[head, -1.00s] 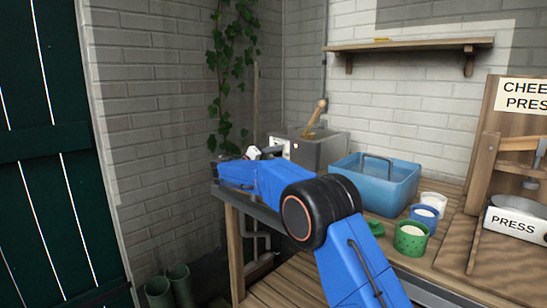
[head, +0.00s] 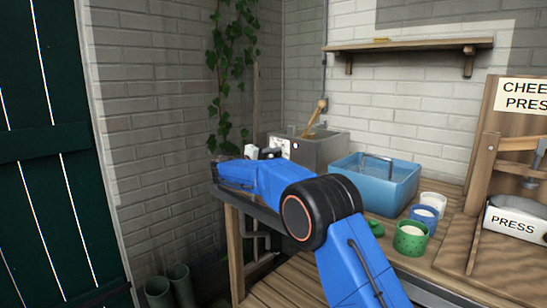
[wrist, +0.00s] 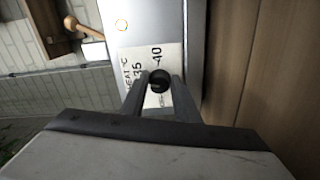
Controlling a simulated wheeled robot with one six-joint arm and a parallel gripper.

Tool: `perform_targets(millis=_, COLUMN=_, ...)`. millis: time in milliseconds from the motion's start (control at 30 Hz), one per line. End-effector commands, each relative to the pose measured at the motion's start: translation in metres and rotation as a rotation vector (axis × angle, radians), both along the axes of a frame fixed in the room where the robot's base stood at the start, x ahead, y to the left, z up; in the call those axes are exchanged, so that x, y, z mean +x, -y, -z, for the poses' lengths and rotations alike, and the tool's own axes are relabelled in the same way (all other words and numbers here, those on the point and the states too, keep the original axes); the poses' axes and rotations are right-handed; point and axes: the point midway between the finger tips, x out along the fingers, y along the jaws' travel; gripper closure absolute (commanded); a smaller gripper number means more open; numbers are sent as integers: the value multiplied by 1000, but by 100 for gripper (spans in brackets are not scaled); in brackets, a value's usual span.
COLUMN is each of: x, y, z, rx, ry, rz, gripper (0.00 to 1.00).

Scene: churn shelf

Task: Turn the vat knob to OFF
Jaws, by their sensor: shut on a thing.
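The vat (head: 325,152) is a grey metal box at the back left of the bench, with a wooden-handled tool standing in it. Its knob (wrist: 159,78) is small, round and black, on a pale dial plate (wrist: 139,62) marked HEAT °C, 35 and 40. My gripper (wrist: 159,85) is shut on the knob, one finger on each side. In the head view my gripper (head: 268,152) is at the vat's front face, and my blue arm hides part of it. The OFF mark and the knob's pointer cannot be made out.
A blue tub (head: 400,182) stands right of the vat. Green, blue and white pots (head: 411,240) stand in front of it. The cheese press (head: 515,222) is at the far right. A wall shelf (head: 410,45) hangs above.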

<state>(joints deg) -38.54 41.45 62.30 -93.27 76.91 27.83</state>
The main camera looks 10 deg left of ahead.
Motion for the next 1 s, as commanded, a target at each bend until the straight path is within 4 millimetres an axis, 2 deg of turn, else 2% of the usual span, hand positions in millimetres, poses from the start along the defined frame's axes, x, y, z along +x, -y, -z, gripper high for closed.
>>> perform_targets(millis=1000, x=1, y=-2, z=-3, rx=-760, ry=-594, rz=-2, gripper=94)
